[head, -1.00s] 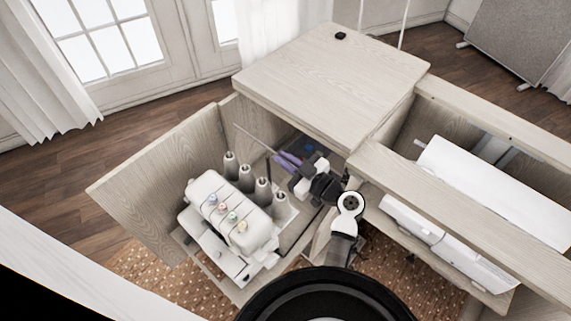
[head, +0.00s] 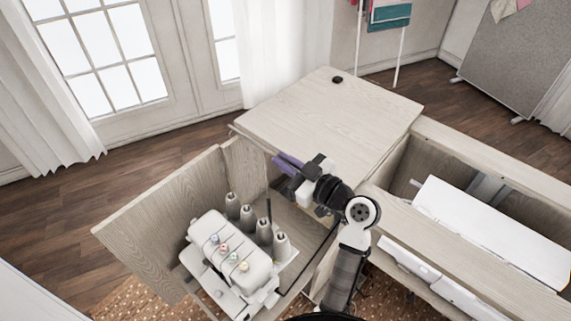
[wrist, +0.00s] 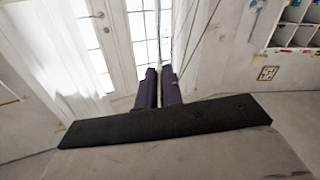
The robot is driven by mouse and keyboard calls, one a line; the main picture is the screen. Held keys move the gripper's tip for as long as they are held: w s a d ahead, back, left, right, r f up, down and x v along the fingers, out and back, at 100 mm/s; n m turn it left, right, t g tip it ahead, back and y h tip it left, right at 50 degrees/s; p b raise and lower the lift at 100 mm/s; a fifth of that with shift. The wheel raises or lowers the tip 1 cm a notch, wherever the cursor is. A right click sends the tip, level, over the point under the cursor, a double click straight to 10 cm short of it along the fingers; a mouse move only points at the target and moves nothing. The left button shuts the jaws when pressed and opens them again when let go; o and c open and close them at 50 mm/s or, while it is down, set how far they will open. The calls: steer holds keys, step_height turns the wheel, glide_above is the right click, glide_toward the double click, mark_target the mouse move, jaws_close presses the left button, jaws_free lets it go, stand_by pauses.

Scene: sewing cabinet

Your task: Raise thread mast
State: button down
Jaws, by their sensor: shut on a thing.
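The white serger (head: 230,262) stands on the pull-out shelf in the open cabinet, with several grey thread cones (head: 248,219) behind it. A thin dark upright rod (head: 269,208), which looks like the mast's pole, rises among the cones. A thin bar (head: 250,138) runs left from my fingertips, above the cones. My gripper (head: 277,158), with purple fingers, is shut on this bar, well above the serger. In the wrist view the fingers (wrist: 159,88) are close together, with thin lines beyond them. The join between bar and pole is hard to make out.
The cabinet top (head: 330,115) lies just behind and right of my gripper, with a small black object (head: 337,79) on it. The open door panel (head: 155,215) stands at left. A white machine (head: 490,220) sits in the right-hand bay.

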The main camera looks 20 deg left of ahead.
steer(key=shift+r, duration=0.35)
steer(key=c, duration=1.5)
jaws_free()
steer(key=shift+c, duration=0.2)
steer(key=shift+f, duration=0.1)
steer(key=shift+d, duration=0.1)
steer(key=b+v, duration=0.4)
steer(key=v, duration=0.9)
steer(key=shift+s+d, duration=0.15)
steer(key=shift+d, duration=0.1)
